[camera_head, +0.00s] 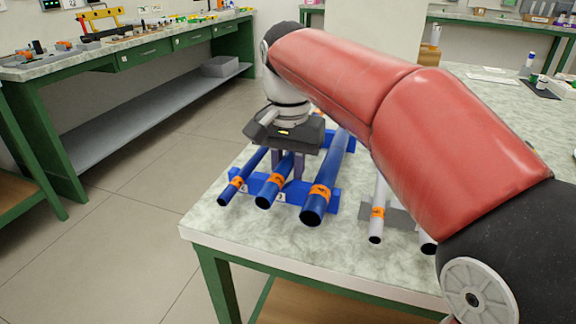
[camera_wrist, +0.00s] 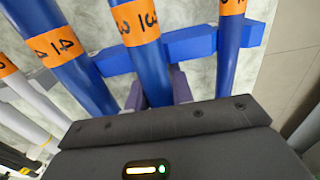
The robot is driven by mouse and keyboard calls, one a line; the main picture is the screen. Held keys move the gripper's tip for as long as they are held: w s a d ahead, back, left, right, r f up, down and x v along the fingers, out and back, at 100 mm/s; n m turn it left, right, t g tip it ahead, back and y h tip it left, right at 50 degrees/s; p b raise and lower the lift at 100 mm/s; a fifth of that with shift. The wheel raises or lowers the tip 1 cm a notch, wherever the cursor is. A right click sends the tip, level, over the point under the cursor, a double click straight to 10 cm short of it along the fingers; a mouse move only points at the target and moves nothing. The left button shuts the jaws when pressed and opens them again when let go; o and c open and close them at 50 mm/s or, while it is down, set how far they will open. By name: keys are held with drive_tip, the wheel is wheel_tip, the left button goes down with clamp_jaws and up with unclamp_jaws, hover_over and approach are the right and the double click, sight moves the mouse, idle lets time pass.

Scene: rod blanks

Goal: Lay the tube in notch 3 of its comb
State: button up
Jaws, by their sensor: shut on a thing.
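The blue tube (camera_head: 269,192), with an orange label, is the middle one of three blue tubes. It lies across the blue comb (camera_head: 292,194), in line with its middle notch; whether it is fully seated or just above I cannot tell. My gripper (camera_head: 287,165) comes down from above with its purple fingers on either side of this tube, shut on it. In the wrist view the held tube (camera_wrist: 150,62), its label reading 3, runs between the fingers and across the comb bar (camera_wrist: 190,44). The gripper body hides the tube's lower part there.
A thinner blue tube (camera_head: 238,184) lies left and a thicker blue tube (camera_head: 322,195) right, both close beside. Grey tubes (camera_head: 377,220) lie further right on a grey comb. The table's front edge (camera_head: 300,268) is near; bare tabletop lies in front of the tubes.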

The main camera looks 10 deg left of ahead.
drive_tip(key=shift+f+b, duration=0.5)
drive_tip(key=shift+f, duration=0.6)
idle(0.4)
drive_tip(key=o, duration=0.8)
drive_tip(key=shift+f, duration=0.1)
drive_tip(key=shift+o, duration=0.2)
wheel_tip(320, 180, up, 9)
drive_tip(key=shift+s+a+r+p, duration=0.1)
drive_tip(key=shift+r+p, duration=0.05)
drive_tip(key=shift+p, duration=1)
